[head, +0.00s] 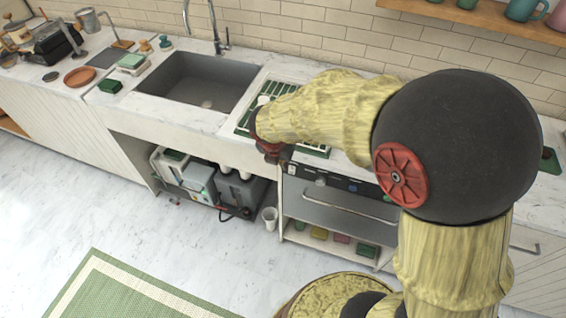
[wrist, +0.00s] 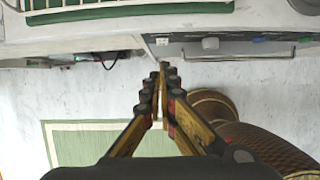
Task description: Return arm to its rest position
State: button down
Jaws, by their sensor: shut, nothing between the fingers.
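My gripper (wrist: 163,66) shows in the wrist view with its fingers meeting at the tips, shut and with nothing between them. It points down over the floor, just in front of the counter's front edge. In the head view my arm reaches from the right across the front of the counter, and its wrist end is near the green drying rack (head: 242,122). The fingertips are hard to make out in the head view. My arm hides part of the rack and the counter behind it.
A grey sink (head: 190,85) with a tap (head: 216,35) lies left of the rack. A built-in appliance (head: 335,205) is below the counter. A white cup (head: 270,217) stands low by the open shelf. A green mat (head: 120,290) lies on the floor; the floor left of it is clear.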

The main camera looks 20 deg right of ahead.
dwell(0.5)
jog(key=s+r+m+g, duration=0.25)
jog(key=s+m, duration=0.75)
jog(key=m, duration=0.7)
jog(key=s+d+r+m+t+y, duration=0.1)
jog(key=s+r+m+t, duration=0.1)
jog(key=s+r+m, duration=0.4)
jog(key=s+d+r+m+t+y, duration=0.1)
jog(key=s+r+m, duration=0.4)
jog(key=r, duration=0.5)
jog(key=shift+s+d+m+t, duration=0.35)
jog(key=shift+d+m+t, duration=0.1)
jog(key=shift+t, duration=0.4)
jog(key=c, duration=2.6)
grip_release()
jog(key=shift+r, duration=0.1)
